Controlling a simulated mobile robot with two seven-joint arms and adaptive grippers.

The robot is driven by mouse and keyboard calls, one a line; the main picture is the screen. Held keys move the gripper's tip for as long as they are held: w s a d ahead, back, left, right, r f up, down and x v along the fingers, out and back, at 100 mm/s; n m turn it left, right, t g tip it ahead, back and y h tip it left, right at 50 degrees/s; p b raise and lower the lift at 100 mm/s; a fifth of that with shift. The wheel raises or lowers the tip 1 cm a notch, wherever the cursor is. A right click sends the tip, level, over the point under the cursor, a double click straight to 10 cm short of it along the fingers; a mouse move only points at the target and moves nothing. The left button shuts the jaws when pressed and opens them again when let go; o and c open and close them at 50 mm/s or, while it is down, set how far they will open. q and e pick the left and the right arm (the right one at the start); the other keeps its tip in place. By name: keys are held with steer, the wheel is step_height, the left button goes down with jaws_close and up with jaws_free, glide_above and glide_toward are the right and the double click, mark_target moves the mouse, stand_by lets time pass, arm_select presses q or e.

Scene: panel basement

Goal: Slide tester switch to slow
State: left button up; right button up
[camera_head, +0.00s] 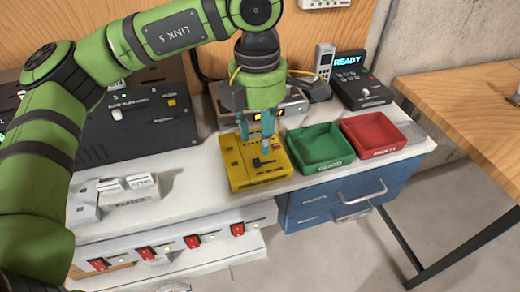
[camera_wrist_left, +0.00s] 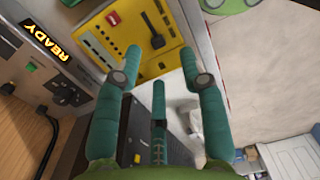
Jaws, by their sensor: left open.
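The yellow tester (camera_head: 240,174) lies on the white bench top, with a black switch knob (camera_head: 264,162) on its upper face. In the wrist view the yellow panel (camera_wrist_left: 125,38) shows slots, a red button and a dark round knob (camera_wrist_left: 157,41). My left gripper (camera_head: 256,144) points down over the tester's rear part, its fingers apart. In the wrist view the left gripper (camera_wrist_left: 161,53) is open, and the dark knob appears between its fingertips. I cannot tell whether a finger touches it. The switch labels are too small to read. My right gripper is not in view.
A green tray (camera_head: 319,166) and a red tray (camera_head: 396,143) stand right of the tester. A dark device with a READY display (camera_head: 347,61) is behind them. White switch boxes (camera_head: 128,188) lie left. A wooden table (camera_head: 470,100) is at the right.

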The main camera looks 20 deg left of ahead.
mark_target(257, 161)
arm_select(q)
steer(key=shift+w+a, duration=0.1)
steer(key=shift+a, duration=0.35)
steer(key=shift+f, duration=0.4)
step_height(257, 161, down, 5)
steer(key=shift+r+p, duration=0.1)
steer(key=shift+p, duration=0.75)
steer(key=shift+d+f, duration=0.1)
steer(key=shift+f, duration=0.45)
steer(key=shift+c, duration=0.4)
jaws_close()
